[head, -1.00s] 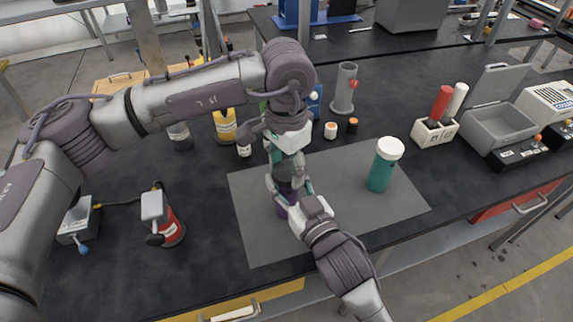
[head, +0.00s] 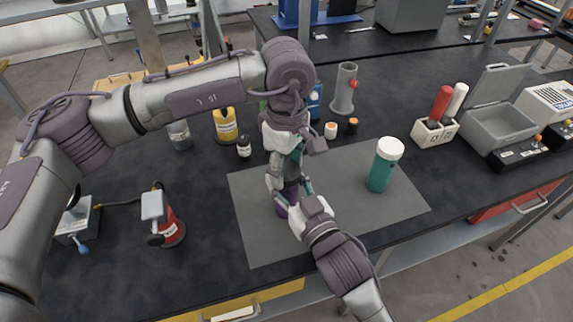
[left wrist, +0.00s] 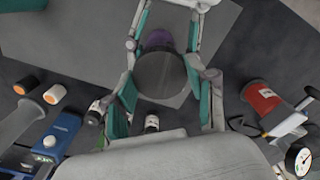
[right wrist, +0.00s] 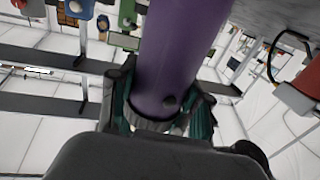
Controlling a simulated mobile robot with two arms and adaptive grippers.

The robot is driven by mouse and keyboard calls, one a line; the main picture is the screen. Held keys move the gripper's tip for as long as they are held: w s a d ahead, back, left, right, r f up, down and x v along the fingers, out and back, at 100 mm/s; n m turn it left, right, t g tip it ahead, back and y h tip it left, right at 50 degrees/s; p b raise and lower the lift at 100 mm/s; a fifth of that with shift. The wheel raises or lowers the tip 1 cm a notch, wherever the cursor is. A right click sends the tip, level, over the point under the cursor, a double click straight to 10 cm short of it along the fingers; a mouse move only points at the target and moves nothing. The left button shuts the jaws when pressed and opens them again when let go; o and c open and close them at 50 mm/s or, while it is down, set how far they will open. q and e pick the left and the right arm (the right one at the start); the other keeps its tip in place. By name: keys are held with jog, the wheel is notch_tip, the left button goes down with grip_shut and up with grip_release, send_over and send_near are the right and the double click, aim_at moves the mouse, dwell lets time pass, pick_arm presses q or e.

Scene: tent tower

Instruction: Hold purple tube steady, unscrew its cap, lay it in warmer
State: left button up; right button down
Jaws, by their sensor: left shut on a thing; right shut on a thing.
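The purple tube (head: 281,211) stands upright on the grey mat (head: 253,240), largely hidden by my grippers in the head view. It also shows large in the right wrist view (right wrist: 178,50). My right gripper (head: 290,199) is shut around the tube from the front right. My left gripper (head: 288,172) comes from above and is shut on the dark grey cap (left wrist: 162,75), with a finger on each side. Purple shows just past the cap in the left wrist view. I cannot tell how far the cap is loosened. The open grey box that looks like the warmer (head: 497,130) stands at the right with its lid raised.
A teal bottle with a white lid (head: 384,165) stands on the mat's right side. A rack with red and white tubes (head: 434,133) is beside the box. A red canister (head: 170,228) stands at left. Bottles and a grey cylinder (head: 345,88) stand behind. The mat's front is clear.

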pick_arm(q)
jog(key=n, duration=0.4)
jog(key=shift+n, duration=0.3)
jog(key=n, duration=0.8)
jog(key=shift+n, duration=0.4)
jog(key=n, duration=1)
jog(key=shift+n, duration=0.4)
jog(key=n, duration=0.8)
jog(key=shift+r+n, duration=0.1)
jog(key=shift+n, duration=0.2)
jog(key=shift+w, duration=0.1)
jog(key=shift+r, duration=0.25)
